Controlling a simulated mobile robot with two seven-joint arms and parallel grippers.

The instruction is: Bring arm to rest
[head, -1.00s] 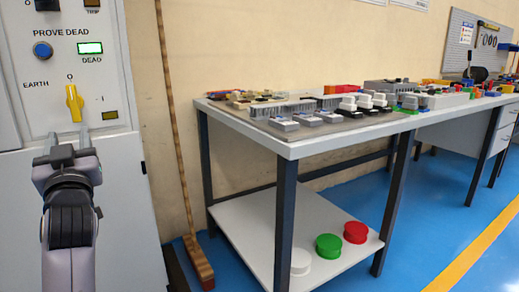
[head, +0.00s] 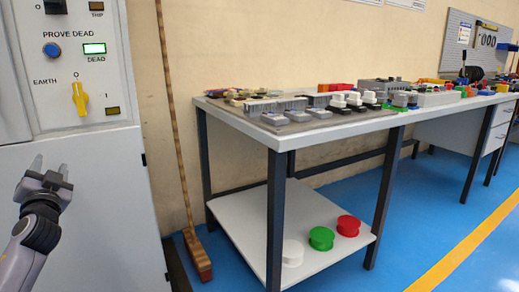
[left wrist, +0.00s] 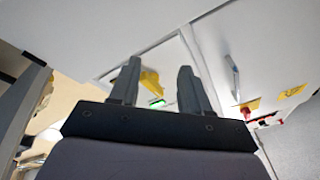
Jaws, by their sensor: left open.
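My left gripper (head: 50,166) is at the lower left of the head view, in front of the grey cabinet (head: 100,190). It is open and empty, below and to the left of the yellow rotary switch (head: 80,98), apart from it. The switch handle stands about upright near the O mark, with EARTH to its left. In the left wrist view the two gripper fingers (left wrist: 157,88) are spread, and a yellow handle (left wrist: 150,82) shows beyond them. My right gripper is not in view.
A lit green DEAD indicator (head: 94,48) and a blue button (head: 52,50) are above the switch. A workbench (head: 290,140) with many parts stands to the right. A broom (head: 196,250) leans on the wall between. Blue floor (head: 400,225) is clear at right.

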